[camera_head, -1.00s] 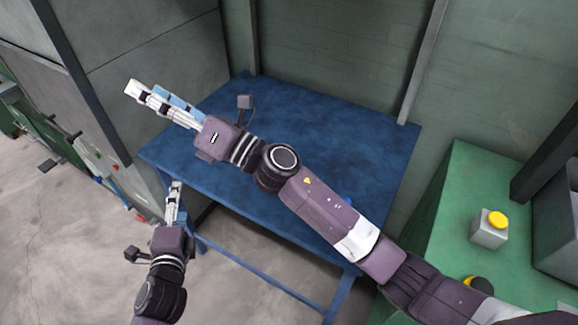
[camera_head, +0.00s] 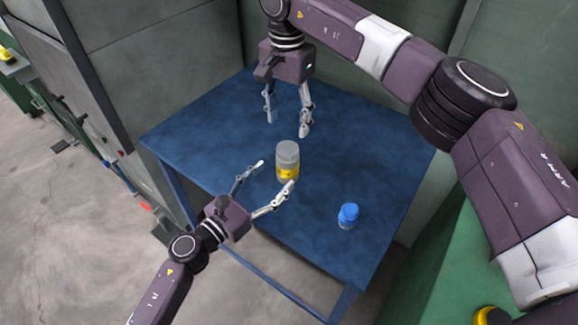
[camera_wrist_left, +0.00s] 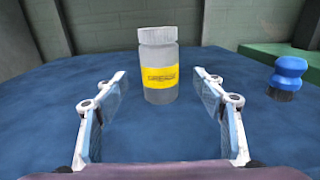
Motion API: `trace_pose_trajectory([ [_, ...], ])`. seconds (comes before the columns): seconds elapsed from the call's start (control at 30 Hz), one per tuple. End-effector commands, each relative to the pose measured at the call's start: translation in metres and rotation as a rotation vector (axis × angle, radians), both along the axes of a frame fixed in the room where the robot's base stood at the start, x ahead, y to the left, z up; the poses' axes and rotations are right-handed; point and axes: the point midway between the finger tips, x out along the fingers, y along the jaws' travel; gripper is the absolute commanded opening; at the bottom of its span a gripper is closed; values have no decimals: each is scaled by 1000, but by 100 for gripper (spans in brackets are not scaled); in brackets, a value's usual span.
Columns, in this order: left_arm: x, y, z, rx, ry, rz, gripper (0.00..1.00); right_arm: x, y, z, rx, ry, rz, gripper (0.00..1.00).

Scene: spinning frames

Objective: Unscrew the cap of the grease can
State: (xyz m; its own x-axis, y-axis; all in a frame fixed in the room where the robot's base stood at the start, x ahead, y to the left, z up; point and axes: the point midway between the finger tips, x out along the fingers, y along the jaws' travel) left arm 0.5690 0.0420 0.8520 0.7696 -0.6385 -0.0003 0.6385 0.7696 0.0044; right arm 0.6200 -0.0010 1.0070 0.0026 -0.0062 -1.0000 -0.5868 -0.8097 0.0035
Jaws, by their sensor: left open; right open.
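The grease can (camera_head: 288,163) stands upright on the blue table, a pale grey can with a yellow label. The left wrist view shows the can (camera_wrist_left: 160,75) straight ahead, with its ridged grey cap (camera_wrist_left: 158,36) on top. My left gripper (camera_head: 277,174) is open and low at the can, one finger towards each side; its fingers (camera_wrist_left: 160,82) also show in the left wrist view. I cannot tell how far the can is between the fingertips. My right gripper (camera_head: 287,127) is open and empty, pointing down behind the can in the head view.
Walls close off the table's back. The table surface left of the can is clear.

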Motion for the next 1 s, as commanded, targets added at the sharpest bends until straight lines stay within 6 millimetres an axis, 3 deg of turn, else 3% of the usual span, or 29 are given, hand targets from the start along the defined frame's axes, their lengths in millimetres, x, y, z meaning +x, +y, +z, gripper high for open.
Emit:
trace_pose_trajectory([
  [0.4, 46, -37, 1, -4, 0, 2, 63, 0, 1, -1, 5, 1, -1, 54],
  [0.8, 51, -42, 1, -4, 2, 2, 63, -1, 1, -1, 5, 2, -1, 54],
  [1.0, 51, -42, 1, -4, 2, 2, 41, -1, 1, -1, 5, 2, -1, 54],
])
